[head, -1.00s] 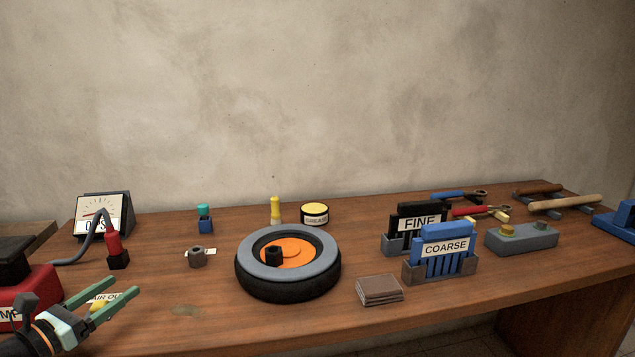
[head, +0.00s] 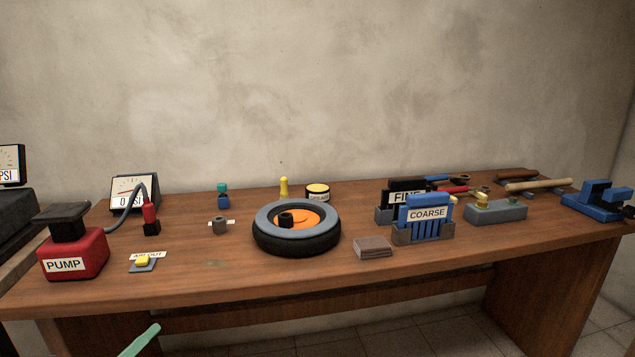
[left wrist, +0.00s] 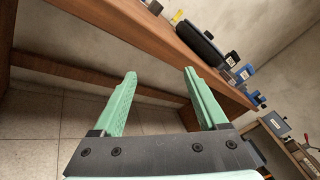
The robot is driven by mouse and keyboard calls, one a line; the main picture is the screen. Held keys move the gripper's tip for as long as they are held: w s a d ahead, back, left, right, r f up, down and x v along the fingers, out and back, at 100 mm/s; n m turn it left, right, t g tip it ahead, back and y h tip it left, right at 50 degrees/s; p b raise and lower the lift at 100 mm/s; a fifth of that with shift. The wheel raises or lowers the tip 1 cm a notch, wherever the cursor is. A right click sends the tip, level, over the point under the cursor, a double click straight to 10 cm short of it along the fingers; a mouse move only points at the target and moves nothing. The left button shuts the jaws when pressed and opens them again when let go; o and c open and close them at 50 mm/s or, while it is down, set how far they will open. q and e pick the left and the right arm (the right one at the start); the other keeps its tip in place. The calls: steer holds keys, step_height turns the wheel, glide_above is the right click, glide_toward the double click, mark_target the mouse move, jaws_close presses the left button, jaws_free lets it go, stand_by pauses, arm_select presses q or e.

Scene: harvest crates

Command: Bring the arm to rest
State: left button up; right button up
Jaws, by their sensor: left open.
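My left gripper (left wrist: 157,95) is open and empty in the left wrist view, its two green fingers apart below the bench edge, with floor and bench front behind. In the head view only one green fingertip of it (head: 139,341) shows at the bottom edge, in front of the wooden bench (head: 330,281). The rest of the left arm is out of that view. My right gripper is not in view.
On the bench stand a red pump (head: 75,255), a gauge (head: 134,193), a tyre (head: 297,240) with an orange hub, a blue COARSE rack (head: 428,213) and a blue vise (head: 597,203). The bench's front strip is mostly clear.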

arm_select(q)
steer(key=s+d+f+n+g+y, duration=0.1)
steer(key=s+d+f+n+g, duration=0.1)
steer(key=s+d+f+n, duration=0.55)
steer(key=s+d+f+n+g+y, duration=0.1)
steer(key=s+d+f+n+g, duration=0.1)
steer(key=s+d+f+n, duration=0.6)
steer(key=s+d+f+n+g+h, duration=0.2)
steer(key=s+d+f+n+g, duration=0.25)
steer(key=s+d+n, duration=0.55)
steer(key=w+a+r+n+y+p, duration=0.1)
steer(key=a+r+p, duration=0.3)
steer(key=r+p, duration=0.6)
steer(key=w+n+p, duration=0.1)
steer(key=p, duration=0.4)
steer(key=shift+a+r+t, duration=0.25)
steer(key=shift+a+t, duration=0.1)
steer(key=shift+a, duration=0.05)
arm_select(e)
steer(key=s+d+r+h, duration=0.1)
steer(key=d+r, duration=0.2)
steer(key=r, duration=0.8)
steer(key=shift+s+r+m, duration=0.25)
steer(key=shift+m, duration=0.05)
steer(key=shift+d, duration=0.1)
